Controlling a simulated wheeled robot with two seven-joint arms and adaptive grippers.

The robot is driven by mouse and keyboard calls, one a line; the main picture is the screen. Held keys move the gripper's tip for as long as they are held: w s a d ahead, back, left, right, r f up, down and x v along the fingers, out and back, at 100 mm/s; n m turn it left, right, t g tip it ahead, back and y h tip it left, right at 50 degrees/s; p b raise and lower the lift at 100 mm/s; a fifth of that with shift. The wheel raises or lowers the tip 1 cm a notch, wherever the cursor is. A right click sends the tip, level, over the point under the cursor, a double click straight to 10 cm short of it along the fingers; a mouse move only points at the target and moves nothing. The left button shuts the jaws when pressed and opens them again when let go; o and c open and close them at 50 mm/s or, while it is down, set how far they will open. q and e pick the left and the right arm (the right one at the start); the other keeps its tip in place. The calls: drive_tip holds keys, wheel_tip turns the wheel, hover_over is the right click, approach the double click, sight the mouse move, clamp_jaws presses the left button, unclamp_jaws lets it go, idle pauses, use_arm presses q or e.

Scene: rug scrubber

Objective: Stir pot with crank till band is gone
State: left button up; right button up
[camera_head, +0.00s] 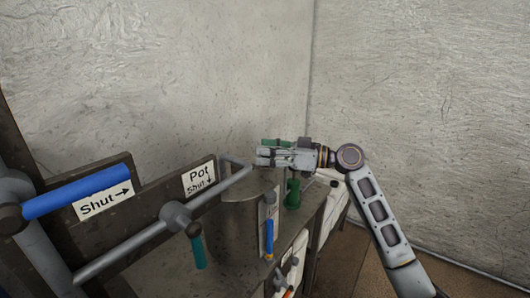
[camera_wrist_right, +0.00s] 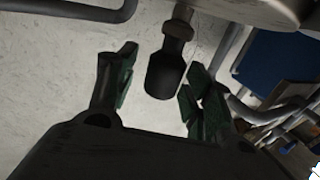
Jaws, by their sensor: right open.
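My right gripper (camera_head: 264,154) reaches in from the right, above the bench. In the right wrist view its fingers with green pads (camera_wrist_right: 160,85) are spread apart. A dark knob on a short stem (camera_wrist_right: 165,72), which looks like the crank's handle, is in the gap between them, with space visible on both sides. In the head view I cannot make out this knob. A label reading "Pot Shut" (camera_head: 199,177) is on the back panel beside the gripper. A curved grey metal part (camera_head: 242,192), perhaps the pot, is below the gripper. No band can be made out. My left gripper is not in view.
A grey rod (camera_head: 125,246) crosses the panel at the left, with a teal handle (camera_head: 199,252) hanging below. A blue handle (camera_head: 78,192) is by a "Shut" label. A blue-gripped lever (camera_head: 269,240) and a green object (camera_head: 292,194) are near the bench edge.

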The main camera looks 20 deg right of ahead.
drive_tip(key=c, duration=0.4)
clamp_jaws()
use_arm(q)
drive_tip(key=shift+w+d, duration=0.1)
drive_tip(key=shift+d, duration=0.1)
